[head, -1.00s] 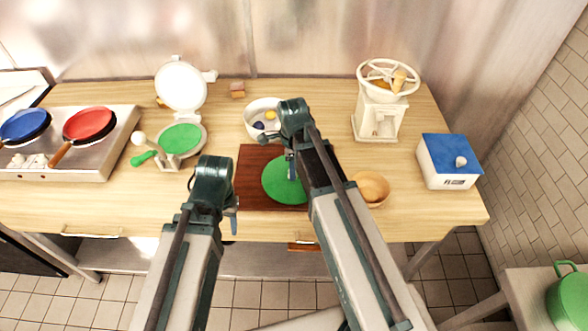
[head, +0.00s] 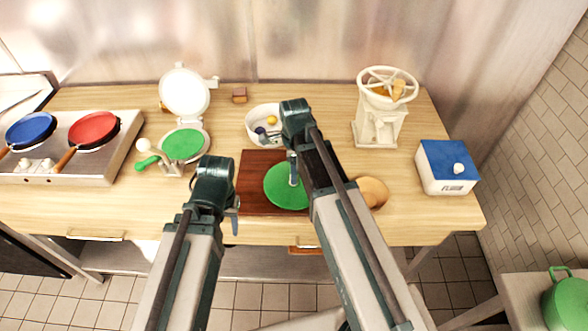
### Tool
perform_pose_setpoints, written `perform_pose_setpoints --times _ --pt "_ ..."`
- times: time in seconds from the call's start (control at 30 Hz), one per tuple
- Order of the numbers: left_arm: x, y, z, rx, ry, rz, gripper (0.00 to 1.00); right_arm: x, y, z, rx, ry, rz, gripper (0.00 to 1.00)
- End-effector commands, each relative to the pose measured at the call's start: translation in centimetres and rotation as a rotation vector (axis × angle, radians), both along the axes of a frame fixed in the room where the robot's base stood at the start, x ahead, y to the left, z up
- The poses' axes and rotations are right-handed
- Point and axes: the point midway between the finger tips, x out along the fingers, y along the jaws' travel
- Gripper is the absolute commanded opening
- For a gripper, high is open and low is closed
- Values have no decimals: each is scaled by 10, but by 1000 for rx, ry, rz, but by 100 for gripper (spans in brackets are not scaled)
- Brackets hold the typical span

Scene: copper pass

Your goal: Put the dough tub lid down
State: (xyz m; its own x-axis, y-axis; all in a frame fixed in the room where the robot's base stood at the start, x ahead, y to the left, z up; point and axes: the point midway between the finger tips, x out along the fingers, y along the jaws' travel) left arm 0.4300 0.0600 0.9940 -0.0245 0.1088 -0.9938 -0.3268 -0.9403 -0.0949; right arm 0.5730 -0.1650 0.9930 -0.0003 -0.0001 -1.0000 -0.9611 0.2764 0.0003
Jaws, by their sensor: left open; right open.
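A white tub (head: 447,184) stands at the right end of the counter. Its blue lid (head: 447,160) with a white knob sits on top; I take this as the dough tub lid. My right gripper (head: 293,178) is open above a green disc (head: 282,193) on the dark red-brown board (head: 252,168). My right arm hides part of the disc and board, and I cannot tell if the fingers touch the disc. My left gripper (head: 235,213) is open and empty near the board's left edge. Both grippers are apart from the blue lid.
A white press (head: 185,93) stands open with another green disc (head: 183,145). A white bowl (head: 255,117), a white grinder (head: 376,128) and a wooden bowl (head: 374,191) surround the board. Two pans (head: 93,129) sit on the left stove. Counter between wooden bowl and tub is clear.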

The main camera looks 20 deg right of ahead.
Motion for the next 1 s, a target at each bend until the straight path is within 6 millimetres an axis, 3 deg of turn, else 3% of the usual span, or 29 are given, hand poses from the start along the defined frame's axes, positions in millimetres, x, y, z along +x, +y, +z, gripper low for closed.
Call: perform_pose_setpoints --times 0.03,0.5,0.67,0.87,1.0 --pt "0 0 14 0 0 0 50 0 0 14 0 0 0 64" --pt "0 0 83 -1 0 5 50 0 0 83 0 0 0 64" --pt "0 0 95 -2 0 9 50 0 0 95 0 0 0 64" --pt "0 0 96 -2 0 10 50 0 0 96 0 0 5 64" --pt "0 0 95 -2 0 10 50 -11 11 95 -6 5 144 64"
